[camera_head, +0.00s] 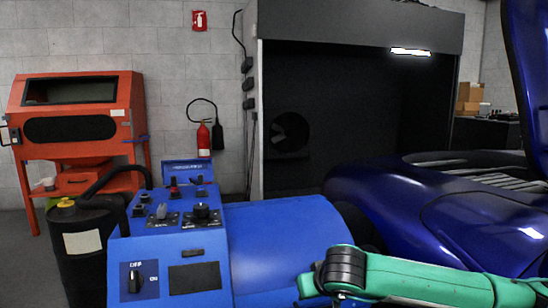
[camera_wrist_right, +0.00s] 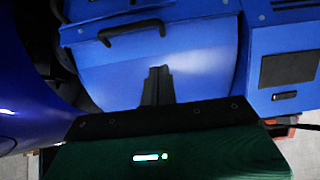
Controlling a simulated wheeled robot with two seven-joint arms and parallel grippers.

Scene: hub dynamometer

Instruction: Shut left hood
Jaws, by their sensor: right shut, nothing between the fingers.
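A blue curved hood (camera_head: 280,235) adjoins the right side of the blue control cabinet (camera_head: 170,250) in the head view. In the right wrist view the hood (camera_wrist_right: 200,70) fills the middle, with a black bar handle (camera_wrist_right: 135,30) near the top. I cannot tell how far the hood stands open. My right gripper (camera_wrist_right: 158,72) is shut and empty, its fingertips pointing at the hood's face below the handle. I cannot tell whether they touch it. My green right arm crosses the lower right of the head view; its gripper is hidden there. My left gripper is not in view.
A dark blue car (camera_head: 400,200) with a raised panel stands close on the right. A black drum (camera_head: 82,250) with a hose stands left of the cabinet. An orange blasting cabinet (camera_head: 75,120) and a dark booth (camera_head: 350,110) stand behind.

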